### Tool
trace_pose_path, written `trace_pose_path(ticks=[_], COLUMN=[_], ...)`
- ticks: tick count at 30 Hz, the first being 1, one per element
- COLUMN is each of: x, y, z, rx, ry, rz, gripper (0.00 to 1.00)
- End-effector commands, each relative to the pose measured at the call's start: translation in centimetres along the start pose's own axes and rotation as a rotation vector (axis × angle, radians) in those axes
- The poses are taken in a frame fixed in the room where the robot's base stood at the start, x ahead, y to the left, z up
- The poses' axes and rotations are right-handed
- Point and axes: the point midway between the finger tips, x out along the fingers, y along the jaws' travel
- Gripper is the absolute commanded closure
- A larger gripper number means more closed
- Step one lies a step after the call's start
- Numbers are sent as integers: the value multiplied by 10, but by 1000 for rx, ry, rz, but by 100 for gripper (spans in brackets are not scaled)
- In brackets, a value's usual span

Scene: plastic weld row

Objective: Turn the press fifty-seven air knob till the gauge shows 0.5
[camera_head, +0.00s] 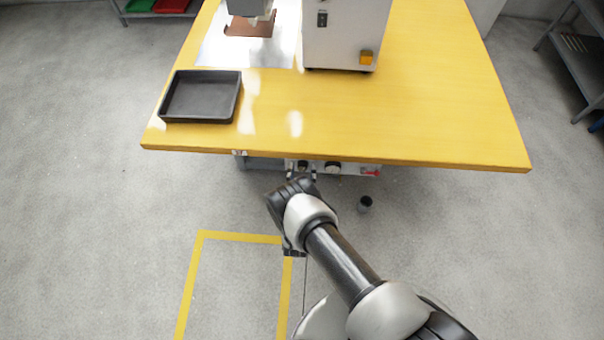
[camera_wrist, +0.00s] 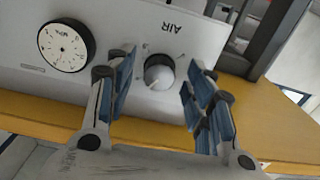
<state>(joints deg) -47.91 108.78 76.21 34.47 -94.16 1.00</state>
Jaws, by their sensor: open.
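My gripper (camera_wrist: 157,84) is open, with one blue-padded finger on each side of the knob. I cannot tell if either pad touches it. In the head view my gripper (camera_head: 301,178) is at the panel under the table's front edge, beside the gauge (camera_head: 333,168).
The yellow table (camera_head: 420,120) overhangs the panel. A red part (camera_head: 371,173) sticks out at the panel's right end. A black tray (camera_head: 201,119) and a white press (camera_head: 340,40) stand on the table.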

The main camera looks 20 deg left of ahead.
Motion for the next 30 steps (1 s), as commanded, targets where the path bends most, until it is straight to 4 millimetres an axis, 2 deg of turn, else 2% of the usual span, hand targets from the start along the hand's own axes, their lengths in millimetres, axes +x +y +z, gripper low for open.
trace_pose_path(ticks=[7,26,30], x=[0,0,0], y=[0,0,0], z=[0,0,0], rx=[0,0,-31], ry=[0,-1,-1], rz=[0,0,0], gripper=[53,95,95])
